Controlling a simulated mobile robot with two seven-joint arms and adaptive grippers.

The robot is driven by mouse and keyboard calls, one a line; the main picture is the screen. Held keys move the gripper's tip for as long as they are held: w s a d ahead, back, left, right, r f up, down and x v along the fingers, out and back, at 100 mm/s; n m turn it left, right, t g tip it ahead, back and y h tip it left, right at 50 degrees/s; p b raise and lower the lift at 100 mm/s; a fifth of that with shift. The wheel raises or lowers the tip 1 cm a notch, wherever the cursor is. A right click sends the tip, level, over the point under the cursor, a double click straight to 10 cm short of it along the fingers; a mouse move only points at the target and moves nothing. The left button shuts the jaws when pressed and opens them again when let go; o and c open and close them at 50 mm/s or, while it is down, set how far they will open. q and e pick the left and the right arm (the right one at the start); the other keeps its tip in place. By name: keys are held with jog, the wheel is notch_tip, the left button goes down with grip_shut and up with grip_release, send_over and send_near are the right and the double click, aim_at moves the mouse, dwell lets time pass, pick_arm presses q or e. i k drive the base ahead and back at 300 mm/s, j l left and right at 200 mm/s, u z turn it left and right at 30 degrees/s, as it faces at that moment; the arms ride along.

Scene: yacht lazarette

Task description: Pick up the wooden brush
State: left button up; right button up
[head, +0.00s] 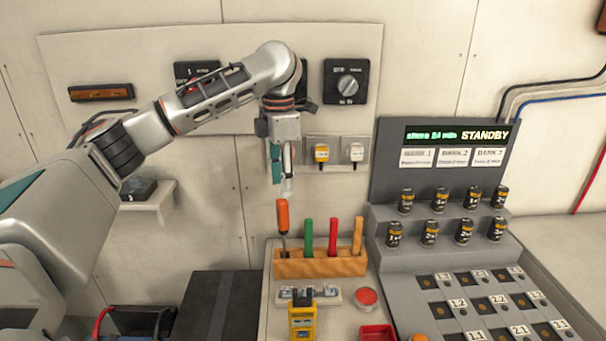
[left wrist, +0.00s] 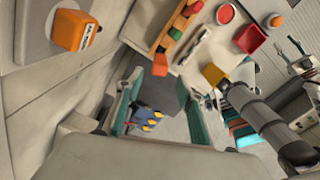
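A wooden tool rack (head: 320,265) stands on the bench with upright handles in it: an orange one (head: 283,216), a green one (head: 308,238), a red one (head: 333,237) and a tan, wood-coloured one (head: 357,236) at its right end. The tan one looks most like the wooden brush; its bristles are hidden. My left gripper (head: 281,188) points down, empty, just above the orange handle and left of the tan one. In the left wrist view its fingers (left wrist: 160,85) are apart, with the orange handle top (left wrist: 160,65) just beyond them.
A yellow meter (head: 302,320), a red button (head: 366,297) and a red tray (head: 378,332) are in front of the rack. A grey stepped console (head: 440,255) with several cylinders stands close on the right. The wall behind carries switches and plugs (head: 321,153).

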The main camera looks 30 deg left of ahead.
aim_at(359, 221)
jog(key=k, duration=1)
